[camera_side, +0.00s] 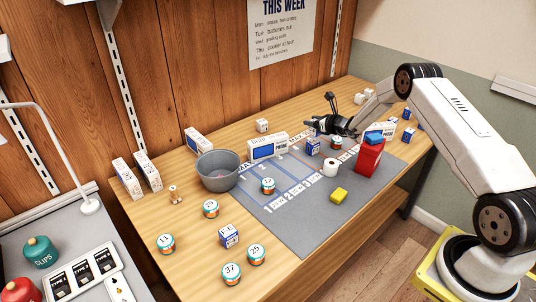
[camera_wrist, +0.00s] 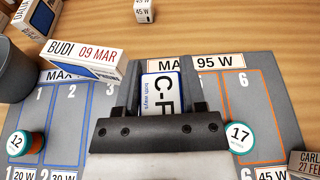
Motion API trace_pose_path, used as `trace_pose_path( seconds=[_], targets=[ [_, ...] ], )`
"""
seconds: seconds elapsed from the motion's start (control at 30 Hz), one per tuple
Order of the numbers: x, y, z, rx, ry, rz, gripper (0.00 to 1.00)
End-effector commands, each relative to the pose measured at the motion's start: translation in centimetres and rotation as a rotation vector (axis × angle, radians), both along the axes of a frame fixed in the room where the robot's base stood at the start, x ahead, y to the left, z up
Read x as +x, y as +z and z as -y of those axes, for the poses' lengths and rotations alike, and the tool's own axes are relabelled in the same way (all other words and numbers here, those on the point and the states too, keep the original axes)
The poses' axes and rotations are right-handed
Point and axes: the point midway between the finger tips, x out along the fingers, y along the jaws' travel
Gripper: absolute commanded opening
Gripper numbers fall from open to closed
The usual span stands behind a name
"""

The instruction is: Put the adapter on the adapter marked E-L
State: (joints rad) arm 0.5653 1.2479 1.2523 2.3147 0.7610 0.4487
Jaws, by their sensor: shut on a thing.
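My gripper (camera_wrist: 163,98) is shut on a white adapter block with blue edges (camera_wrist: 160,88), whose top reads C-F, "both ways". In the side view my gripper (camera_side: 315,127) is at the back of the grey mat, and a blue-and-white block (camera_side: 313,147) shows just below it. Whether the held block touches the mat cannot be told. Another blue-and-white adapter block (camera_side: 228,236) stands on the bare wood at the front left, between numbered discs. Its small mark looks like E-L, but is hard to read. It is well apart from my gripper and outside the wrist view.
The grey mat (camera_side: 305,240) has numbered lanes. A box marked BUDI (camera_wrist: 85,62) stands left of my gripper, and disc 17 (camera_wrist: 240,137) to its right. Disc 25 (camera_side: 256,254) is near the front block.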

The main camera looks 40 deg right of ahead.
Motion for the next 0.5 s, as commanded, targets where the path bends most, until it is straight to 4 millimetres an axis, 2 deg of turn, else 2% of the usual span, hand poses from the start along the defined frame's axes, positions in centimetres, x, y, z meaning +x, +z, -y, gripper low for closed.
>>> trace_pose_path(
  seconds=[0.5],
  targets=[
    [0.3, -3.5, 0.1, -0.001, 0.0, 0.0, 0.0]
  ],
)
